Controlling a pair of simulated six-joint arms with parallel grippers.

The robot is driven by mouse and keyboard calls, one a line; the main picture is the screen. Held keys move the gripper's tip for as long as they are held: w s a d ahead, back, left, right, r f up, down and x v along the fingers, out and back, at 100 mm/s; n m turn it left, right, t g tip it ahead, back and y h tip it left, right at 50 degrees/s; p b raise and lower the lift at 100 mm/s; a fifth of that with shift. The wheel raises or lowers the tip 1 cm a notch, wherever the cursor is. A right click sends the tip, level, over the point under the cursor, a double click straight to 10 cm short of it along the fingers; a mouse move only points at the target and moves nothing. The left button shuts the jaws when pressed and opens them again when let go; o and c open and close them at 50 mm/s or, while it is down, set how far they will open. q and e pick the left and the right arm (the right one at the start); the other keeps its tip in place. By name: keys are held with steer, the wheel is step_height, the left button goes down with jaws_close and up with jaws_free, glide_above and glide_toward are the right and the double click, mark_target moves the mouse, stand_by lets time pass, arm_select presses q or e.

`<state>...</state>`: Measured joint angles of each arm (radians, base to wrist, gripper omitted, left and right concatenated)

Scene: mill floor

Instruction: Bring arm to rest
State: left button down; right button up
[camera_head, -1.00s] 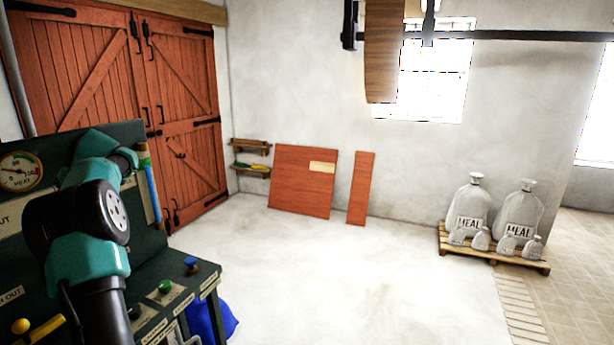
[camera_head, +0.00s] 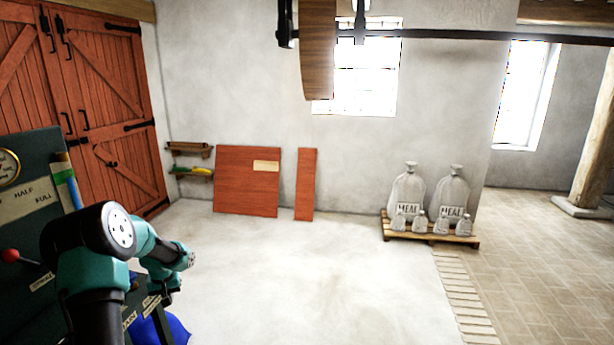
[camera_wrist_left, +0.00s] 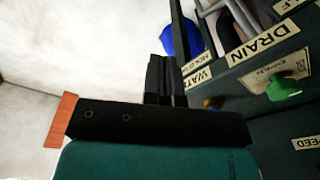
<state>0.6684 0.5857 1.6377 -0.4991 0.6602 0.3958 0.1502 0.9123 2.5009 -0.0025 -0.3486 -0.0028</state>
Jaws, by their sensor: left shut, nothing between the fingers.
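My left arm (camera_head: 95,250) is teal and black. It is bent in front of the dark green console at the lower left of the head view, with its wrist end pointing right. In the left wrist view my left gripper (camera_wrist_left: 165,75) shows two black fingers pressed together with nothing between them. The fingers are apart from the console front (camera_wrist_left: 235,70), which lies to their right. My right arm and gripper are in neither view.
The console (camera_head: 30,150) carries a gauge (camera_head: 8,166) and a red knob (camera_head: 10,255). A blue object (camera_head: 165,330) lies low beside it. Meal sacks (camera_head: 408,190) stand on a pallet (camera_head: 430,235). Red boards (camera_head: 247,182) lean on the wall. The middle floor is clear.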

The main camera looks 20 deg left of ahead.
arm_select(q)
steer(key=d+f+m+h, duration=0.1)
steer(key=d+f, duration=0.4)
steer(key=d, duration=0.4)
steer(key=w+d+f+m+t+h, duration=0.1)
steer(key=d+f, duration=0.3)
steer(key=d, duration=0.5)
steer(key=d+f+m+h, duration=0.2)
steer(key=d+f, duration=0.3)
steer(key=d, duration=0.5)
steer(key=s+d+f+m, duration=0.1)
steer(key=s+d+f, duration=0.1)
steer(key=s+d, duration=0.5)
steer(key=s+d+f+m, duration=0.1)
steer(key=s+d, duration=0.6)
steer(key=d, duration=0.6)
steer(key=shift+s+d+f+g+h, duration=0.15)
steer(key=shift+f+g+h, duration=0.2)
steer(key=shift+g+h, duration=0.05)
